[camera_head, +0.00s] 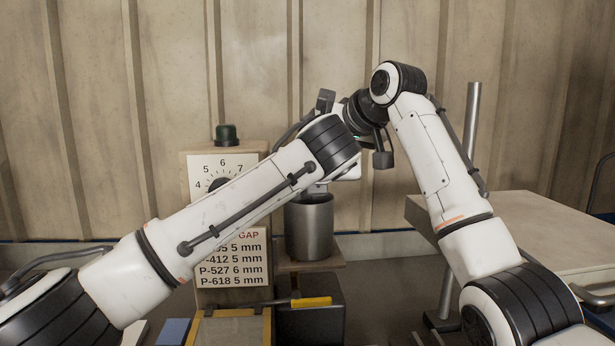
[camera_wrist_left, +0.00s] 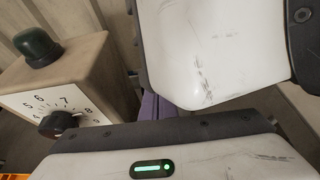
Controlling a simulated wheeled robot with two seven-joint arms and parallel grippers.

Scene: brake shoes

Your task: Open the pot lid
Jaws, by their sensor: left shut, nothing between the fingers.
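The pot (camera_head: 310,228) is a grey metal cylinder, upright on a small wooden shelf in the middle of the head view. Its upper edge is partly covered by my left arm, and I cannot make out a separate lid. My left gripper (camera_head: 346,172) is just above and right of the pot, mostly hidden behind its own wrist; it is shut and empty. My right arm reaches in from the right and its wrist is crossed close behind the left one. The right gripper's fingers are hidden. The left wrist view shows white housings close up, but no pot.
A wooden box with a dial (camera_head: 222,170) and a green-black button (camera_head: 227,135) stands left of the pot; a gap chart (camera_head: 232,262) is below it. A yellow-handled dark bin (camera_head: 310,322) is under the shelf. A metal post (camera_head: 472,120) and a table (camera_head: 540,228) are at right.

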